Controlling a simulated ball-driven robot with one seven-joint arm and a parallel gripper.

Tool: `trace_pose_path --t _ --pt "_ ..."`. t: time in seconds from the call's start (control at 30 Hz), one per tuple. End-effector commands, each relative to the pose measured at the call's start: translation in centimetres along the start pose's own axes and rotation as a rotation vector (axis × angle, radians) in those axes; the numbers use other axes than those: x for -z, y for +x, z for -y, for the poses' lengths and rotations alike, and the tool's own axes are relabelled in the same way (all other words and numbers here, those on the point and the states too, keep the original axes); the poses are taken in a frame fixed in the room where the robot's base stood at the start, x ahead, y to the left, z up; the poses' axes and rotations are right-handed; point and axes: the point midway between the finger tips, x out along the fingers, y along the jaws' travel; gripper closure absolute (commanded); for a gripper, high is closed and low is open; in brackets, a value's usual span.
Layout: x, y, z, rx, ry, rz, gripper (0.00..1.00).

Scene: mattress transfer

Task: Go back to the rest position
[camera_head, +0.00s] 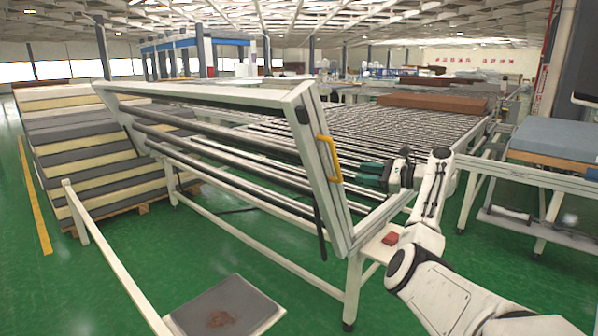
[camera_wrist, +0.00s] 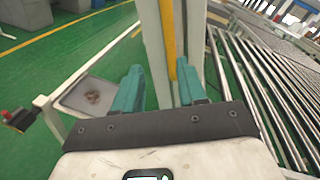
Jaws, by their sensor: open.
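My gripper (camera_head: 367,174) has teal fingers and is at the right of the tilted white frame's near end in the head view. In the wrist view, the fingers of my gripper (camera_wrist: 159,70) are spread with nothing held. A yellow handle (camera_head: 329,158) is fixed to the white end post of the frame. In the wrist view, the yellow handle (camera_wrist: 168,35) and the post show beyond the gap between the fingers. In the head view, the fingers look apart from the handle, a short way to its right. My white arm reaches in from the lower right.
The tilted frame (camera_head: 205,94) with dark bars stands close to my arm. A roller conveyor (camera_head: 400,125) stretches behind it. Stacked mattresses (camera_head: 75,140) stand at left. A grey stained panel (camera_head: 250,300) is at front. A blue-topped table (camera_head: 555,138) is at right. Green floor is open at lower left.

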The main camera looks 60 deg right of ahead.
Motion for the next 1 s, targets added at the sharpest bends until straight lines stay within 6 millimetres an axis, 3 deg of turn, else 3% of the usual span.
trace_pose_path --t 0.27,0.37,0.47,0.7,0.87,1.0 --pt "0.0 0.0 0.0 0.000 0.000 0.000 0.59" --pt "1.3 1.6 -2.3 -0.038 -0.035 -0.034 0.59" --pt "3.5 3.9 -6.7 -0.112 -0.113 -0.094 0.59" --pt "8.8 8.9 -21.7 -0.401 -0.426 -0.242 0.59" --pt "11.0 10.0 -32.5 -0.638 -0.685 -0.287 0.59" --pt "12.0 9.0 -42.0 -0.869 -0.944 -0.274 0.59"
